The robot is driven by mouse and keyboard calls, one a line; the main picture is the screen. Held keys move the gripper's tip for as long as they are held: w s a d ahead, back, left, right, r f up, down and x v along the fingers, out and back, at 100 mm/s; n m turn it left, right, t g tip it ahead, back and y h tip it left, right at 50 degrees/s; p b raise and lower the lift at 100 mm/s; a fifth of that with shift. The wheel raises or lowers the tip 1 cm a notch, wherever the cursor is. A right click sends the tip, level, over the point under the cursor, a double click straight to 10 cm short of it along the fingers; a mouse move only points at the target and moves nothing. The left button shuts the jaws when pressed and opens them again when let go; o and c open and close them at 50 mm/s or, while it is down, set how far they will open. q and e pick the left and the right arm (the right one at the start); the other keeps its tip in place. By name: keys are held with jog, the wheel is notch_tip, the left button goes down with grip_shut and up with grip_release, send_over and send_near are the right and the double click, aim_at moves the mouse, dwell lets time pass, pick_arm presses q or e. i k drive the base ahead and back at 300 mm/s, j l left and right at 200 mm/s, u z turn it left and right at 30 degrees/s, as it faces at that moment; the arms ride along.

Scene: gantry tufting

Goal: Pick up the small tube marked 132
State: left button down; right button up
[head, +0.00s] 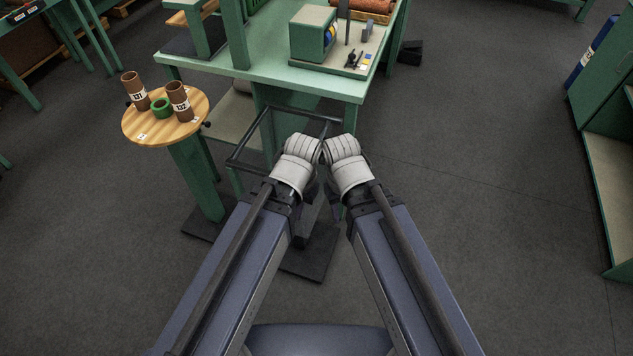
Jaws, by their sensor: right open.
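The small tube marked 132 (180,107) is a brown cylinder with a white label. It stands upright on the right part of a round wooden stand top (150,133), left of my arms. A similar brown tube marked 131 (136,92) stands at its left. A green ring (161,107) lies between them. My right gripper (343,149) is open, with nothing seen in it. My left gripper (302,149) is close beside it, and its jaws cannot be made out. Both are well to the right of the tubes and apart from them.
A green workbench (330,85) stands ahead, with a green machine (314,33) on it. A dark bar frame (245,160) sticks out near my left gripper. A green cabinet (605,130) is at the far right. The floor at right is clear.

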aim_at(180, 103)
jog(key=i+j+z, duration=0.1)
jog(key=j+z, duration=0.15)
jog(key=j, duration=1.05)
jog(key=j+z, duration=0.3)
jog(key=j, duration=1)
jog(key=k, duration=0.05)
